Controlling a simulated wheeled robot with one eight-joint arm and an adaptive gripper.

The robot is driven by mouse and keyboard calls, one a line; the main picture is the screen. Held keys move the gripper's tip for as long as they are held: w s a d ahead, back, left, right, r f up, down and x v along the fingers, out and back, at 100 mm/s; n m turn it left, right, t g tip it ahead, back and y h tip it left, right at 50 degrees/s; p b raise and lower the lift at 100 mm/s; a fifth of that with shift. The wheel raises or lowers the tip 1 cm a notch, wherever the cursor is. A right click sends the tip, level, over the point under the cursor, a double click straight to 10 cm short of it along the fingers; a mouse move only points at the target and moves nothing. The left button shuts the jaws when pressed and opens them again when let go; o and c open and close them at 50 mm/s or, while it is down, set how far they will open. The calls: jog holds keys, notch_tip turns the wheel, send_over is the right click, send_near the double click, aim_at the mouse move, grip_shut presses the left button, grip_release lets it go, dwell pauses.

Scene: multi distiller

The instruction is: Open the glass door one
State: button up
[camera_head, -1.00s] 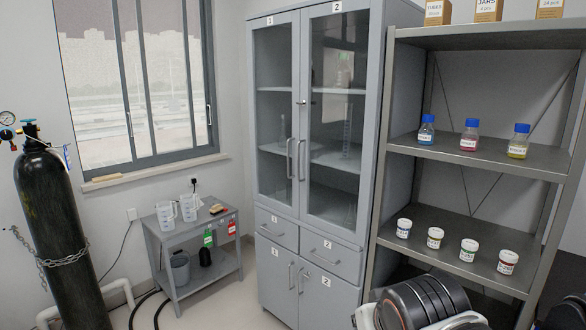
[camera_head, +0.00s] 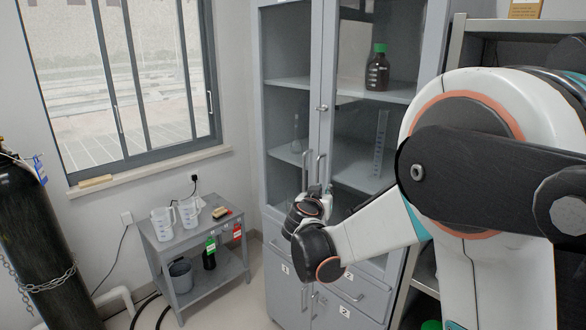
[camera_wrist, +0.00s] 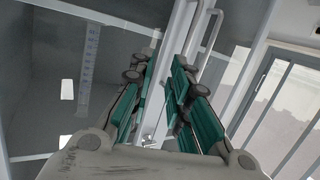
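The tall grey cabinet has two glass doors. Glass door one (camera_head: 288,120) is the left one in the head view and looks shut. Its handle (camera_head: 306,170) is a vertical bar beside the centre seam, close to the handle of door two (camera_head: 321,166). My gripper (camera_head: 323,192) is at the lower ends of these handles, partly hidden by my wrist. In the wrist view my gripper (camera_wrist: 166,64) has its green-padded fingers apart with a gap between them. Two bar handles (camera_wrist: 213,38) show just beyond the fingertips. I cannot tell whether a finger touches one.
Inside the cabinet stand a brown bottle with a green cap (camera_head: 377,70) and a measuring cylinder (camera_head: 381,140). A small grey table (camera_head: 185,238) with jugs stands left of the cabinet. A black gas cylinder (camera_head: 40,240) is at far left. Shelving is behind my arm.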

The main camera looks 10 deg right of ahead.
aim_at(304, 175)
jog(key=w+a+f+t+p, duration=0.3)
jog(key=w+a, duration=0.3)
jog(key=w, duration=0.2)
jog(key=shift+y, duration=0.3)
jog(key=b+x, duration=0.1)
jog(key=x, duration=1.2)
jog(key=shift+w+f, duration=0.1)
jog(key=shift+w, duration=0.1)
jog(key=shift+c, duration=0.2)
grip_shut()
